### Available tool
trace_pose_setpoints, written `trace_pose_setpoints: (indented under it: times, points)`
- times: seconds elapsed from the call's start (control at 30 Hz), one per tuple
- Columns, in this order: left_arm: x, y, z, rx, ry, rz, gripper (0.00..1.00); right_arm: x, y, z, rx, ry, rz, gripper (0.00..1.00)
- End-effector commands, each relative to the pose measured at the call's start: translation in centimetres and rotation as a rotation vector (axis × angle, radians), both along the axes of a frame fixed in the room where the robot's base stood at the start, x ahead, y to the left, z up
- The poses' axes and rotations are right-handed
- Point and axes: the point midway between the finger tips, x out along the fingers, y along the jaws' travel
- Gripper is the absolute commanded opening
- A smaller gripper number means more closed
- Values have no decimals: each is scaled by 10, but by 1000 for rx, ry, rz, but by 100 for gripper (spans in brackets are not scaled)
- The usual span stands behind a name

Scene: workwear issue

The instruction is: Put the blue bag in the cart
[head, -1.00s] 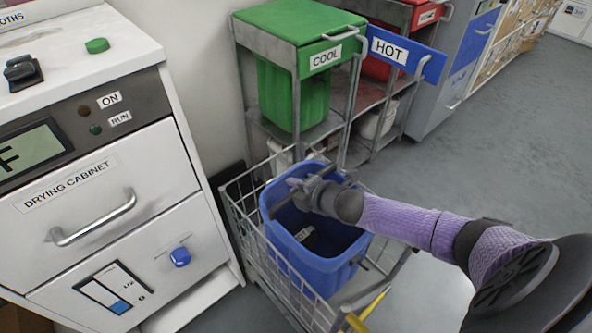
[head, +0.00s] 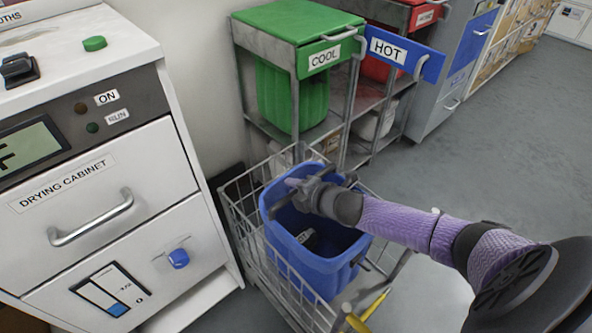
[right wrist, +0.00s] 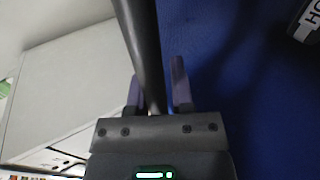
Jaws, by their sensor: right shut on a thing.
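The blue bag (head: 318,268) is an open-topped, box-like blue container in the middle of the head view. It is inside the outline of the wire cart (head: 243,222), with the cart's near wires crossing in front of its lower left side. I cannot tell whether its bottom rests on the cart floor. My right gripper (head: 301,186) is at the bag's top, shut on a dark bar that looks like its handle. In the right wrist view the bar runs between the fingers (right wrist: 154,95), with the blue wall (right wrist: 235,75) beside it. My left gripper is out of view.
The white drying cabinet (head: 95,185) stands close to the cart on the left. Behind the cart is a rack with a green COOL bin (head: 292,95) and a blue HOT panel (head: 400,52). A yellow bar (head: 372,304) shows at the cart's near end. Floor is clear at right.

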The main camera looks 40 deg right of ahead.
Motion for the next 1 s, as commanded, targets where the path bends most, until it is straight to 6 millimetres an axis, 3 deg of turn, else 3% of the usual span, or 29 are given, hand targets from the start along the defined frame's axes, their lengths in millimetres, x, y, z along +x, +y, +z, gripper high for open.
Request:
trace_pose_setpoints:
  times: [0.03,0.2,0.67,1.0]
  points:
    - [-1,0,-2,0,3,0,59,-8,2,-16,-2,36,0,32]
    - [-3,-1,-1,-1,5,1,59,-7,2,-14,-2,32,1,68]
    - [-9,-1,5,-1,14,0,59,-8,2,-6,-1,23,2,69]
    - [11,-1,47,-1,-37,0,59,-61,-3,29,0,21,2,69]
